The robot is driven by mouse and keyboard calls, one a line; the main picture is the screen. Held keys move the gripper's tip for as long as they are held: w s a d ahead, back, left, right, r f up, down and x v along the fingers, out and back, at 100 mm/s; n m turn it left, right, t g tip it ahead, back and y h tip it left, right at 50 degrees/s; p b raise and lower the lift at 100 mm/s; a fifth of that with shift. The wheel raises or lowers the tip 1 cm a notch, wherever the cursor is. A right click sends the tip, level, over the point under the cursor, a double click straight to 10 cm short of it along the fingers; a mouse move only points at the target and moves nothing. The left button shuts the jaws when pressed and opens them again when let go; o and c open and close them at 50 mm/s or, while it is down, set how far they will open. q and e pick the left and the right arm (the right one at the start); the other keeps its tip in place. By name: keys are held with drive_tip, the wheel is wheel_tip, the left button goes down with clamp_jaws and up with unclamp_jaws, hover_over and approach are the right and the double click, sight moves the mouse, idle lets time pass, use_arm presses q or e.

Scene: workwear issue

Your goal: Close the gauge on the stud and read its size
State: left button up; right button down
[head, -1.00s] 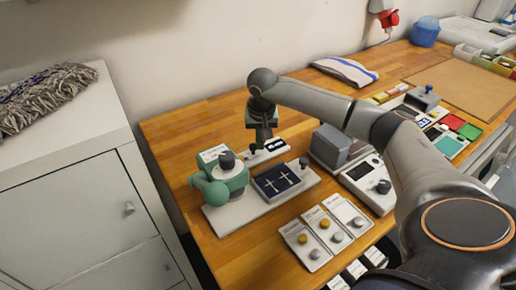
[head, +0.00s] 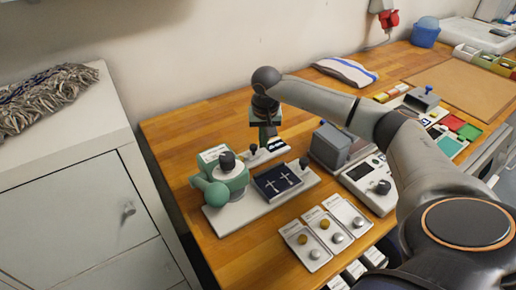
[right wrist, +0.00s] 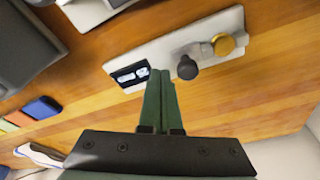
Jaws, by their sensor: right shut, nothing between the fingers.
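The gauge is a white bar (right wrist: 145,55) with a dark display (right wrist: 132,76) and a dark knob (right wrist: 187,68); in the head view the knob (head: 253,149) stands near its left end. The display shows pale marks too small to read. A gold-coloured stud (right wrist: 223,44) sits at the bar's far end in the right wrist view, beside a grey part; I cannot tell whether they touch. My right gripper (head: 268,139) is over the gauge, its green fingers (right wrist: 160,76) shut and empty, between display and knob in the picture. My left gripper is not in view.
A green device (head: 222,182) and a dark tray (head: 278,181) share a white base in front of the gauge. A grey block (head: 331,145) stands to the right. Cards with round studs (head: 325,228) lie at the front edge. Bare wood (head: 180,128) lies to the left.

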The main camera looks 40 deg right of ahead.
drive_tip(key=shift+r+p, duration=1.85)
drive_tip(key=shift+r, duration=0.7)
wheel_tip(320, 180, up, 3)
drive_tip(key=shift+f+p, duration=0.2)
drive_tip(key=shift+p, duration=0.15)
